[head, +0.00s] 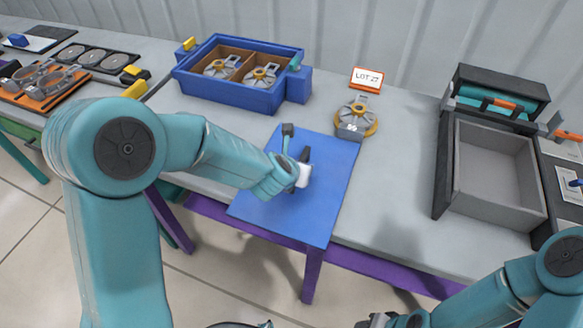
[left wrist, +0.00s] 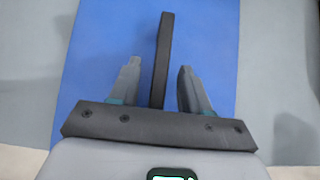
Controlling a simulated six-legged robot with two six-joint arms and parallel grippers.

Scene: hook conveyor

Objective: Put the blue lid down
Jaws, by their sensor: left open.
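The blue lid (head: 332,165) is a flat blue plate at the front middle of the table, its near part reaching past the front edge. It also fills the middle of the left wrist view (left wrist: 100,60). A dark upright handle (left wrist: 161,60) stands out from it. My left gripper (left wrist: 157,85) is open, with one finger on each side of the handle and gaps visible on both sides. In the head view my left gripper (head: 304,160) is over the lid and partly hidden by its own wrist. My right gripper (head: 375,321) is at the bottom edge, mostly cut off.
A blue box (head: 240,97) with round grey parts stands behind the lid at left. A yellow-rimmed round part (head: 357,118) and a LOT 27 card (head: 367,78) are behind it. A grey open bin (head: 494,168) stands at right. Clear table lies between lid and bin.

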